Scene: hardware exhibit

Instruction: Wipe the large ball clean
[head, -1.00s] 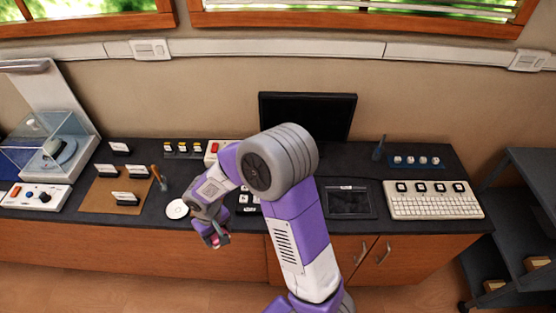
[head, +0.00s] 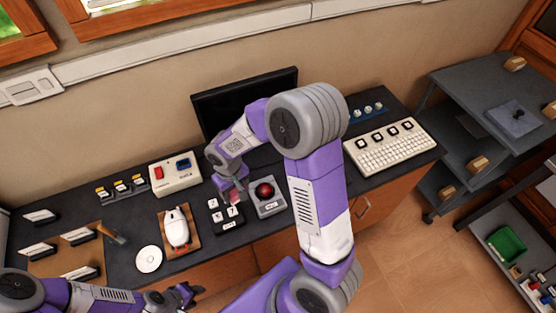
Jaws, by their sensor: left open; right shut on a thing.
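The large ball is a dark red ball (head: 264,190) set in a grey trackball unit (head: 271,208) on the dark counter. My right gripper (head: 235,196) is just left of the ball, above a small black keypad (head: 227,218), and apart from the ball. It is shut on a small pinkish thing, mostly hidden by the fingers; I cannot tell what it is. My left gripper (head: 190,292) is open and empty, low in front of the counter's front edge.
Left of the keypad are a white mouse (head: 177,228) on a wooden pad, a white disc (head: 149,258) and a box with red and blue switches (head: 175,175). A black monitor (head: 213,107) stands behind. A cream keyboard (head: 389,147) lies right of my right arm.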

